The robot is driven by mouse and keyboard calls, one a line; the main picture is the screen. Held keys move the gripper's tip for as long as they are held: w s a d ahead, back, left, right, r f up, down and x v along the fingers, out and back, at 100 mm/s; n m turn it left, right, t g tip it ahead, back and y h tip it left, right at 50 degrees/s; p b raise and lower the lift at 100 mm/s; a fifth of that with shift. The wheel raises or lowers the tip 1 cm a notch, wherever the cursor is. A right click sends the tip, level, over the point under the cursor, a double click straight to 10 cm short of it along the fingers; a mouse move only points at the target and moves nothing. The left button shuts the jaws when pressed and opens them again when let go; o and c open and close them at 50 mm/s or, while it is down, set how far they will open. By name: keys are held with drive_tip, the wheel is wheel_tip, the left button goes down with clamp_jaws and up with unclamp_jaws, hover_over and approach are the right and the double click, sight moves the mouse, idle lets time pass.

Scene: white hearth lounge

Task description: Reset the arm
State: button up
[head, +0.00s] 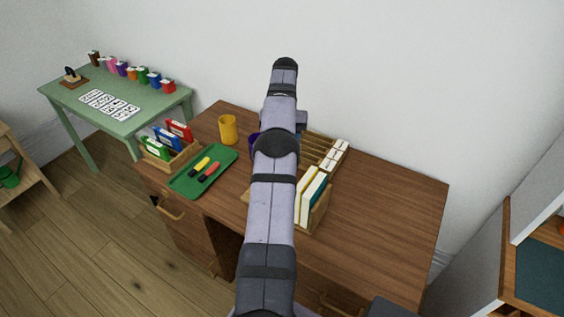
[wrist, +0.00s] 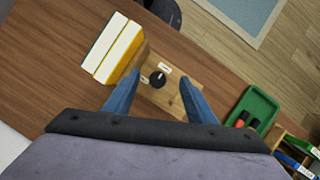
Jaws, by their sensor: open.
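My arm (head: 275,200) reaches up over the wooden desk (head: 385,225) in the head view, and my gripper cannot be made out there. In the wrist view my gripper (wrist: 157,88) shows as two blue fingers spread apart, with nothing held between them. Below and between the fingers is a wooden piece with a black knob (wrist: 157,79) and small white labels. I cannot tell the height of the fingers above it.
Upright books (head: 311,194) stand in a wooden holder beside my arm. A green tray (head: 186,185) with markers, a yellow cup (head: 228,129) and a wooden box of coloured packs (head: 171,160) are at left. The desk's right side is clear. A green table (head: 150,115) stands farther left.

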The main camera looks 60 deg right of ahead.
drive_tip(key=w+a+r+n+h, duration=0.15)
drive_tip(key=w+a, duration=0.25)
drive_tip(key=a, duration=0.4)
drive_tip(key=w+a+r+n+p, duration=0.1)
drive_tip(key=w+a+n, duration=0.25)
drive_tip(key=a, duration=0.35)
drive_tip(key=w+a+r+n+h, duration=0.1)
drive_tip(key=w+a+n, duration=0.1)
drive_tip(key=w+a, duration=0.45)
drive_tip(key=s+a+f+n+t, duration=0.1)
drive_tip(key=s+a+f+n, duration=0.1)
drive_tip(key=s+a, duration=0.5)
drive_tip(key=s+a+f+n+t+h+p, duration=0.1)
drive_tip(key=s+a+f+n, duration=0.1)
drive_tip(key=s+a, duration=0.6)
drive_tip(key=a+n, duration=0.1)
drive_tip(key=a, duration=0.6)
drive_tip(key=shift+n, duration=0.4)
drive_tip(key=shift+s+h, duration=0.1)
drive_tip(key=shift+h, duration=0.15)
